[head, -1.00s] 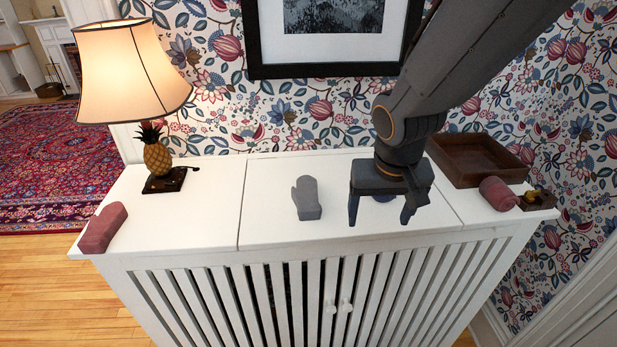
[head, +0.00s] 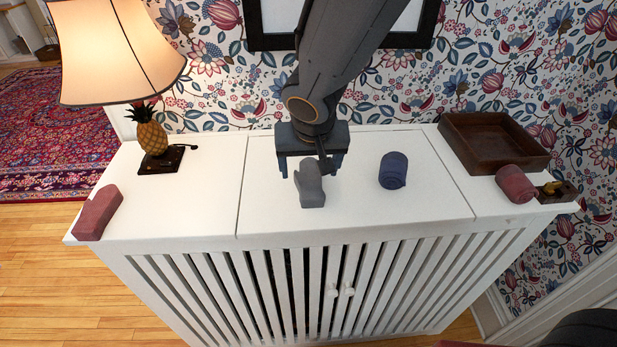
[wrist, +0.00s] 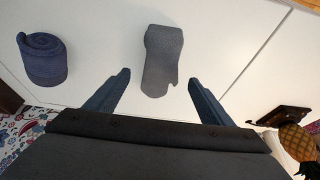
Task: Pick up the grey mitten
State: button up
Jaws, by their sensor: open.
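The grey mitten (head: 311,186) lies on the white slatted cabinet top (head: 262,215), near its middle. My gripper (head: 310,172) is open and empty, above and just behind the mitten, hiding a little of its far end in the head view. In the wrist view the mitten (wrist: 161,62) lies ahead of the gap between my open fingers (wrist: 158,85), roughly centred, and no finger appears to touch it.
A rolled blue item (head: 393,170) lies right of the mitten. Further right are a rolled red item (head: 515,184), a brown wooden tray (head: 470,142) and a small dark object (head: 556,192). Bare white top surrounds the mitten.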

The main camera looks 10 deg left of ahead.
aim_at(309, 175)
jog(key=shift+x, duration=1.5)
jog(key=shift+a, duration=0.1)
jog(key=c, duration=1.2)
jog(key=shift+o, duration=0.2)
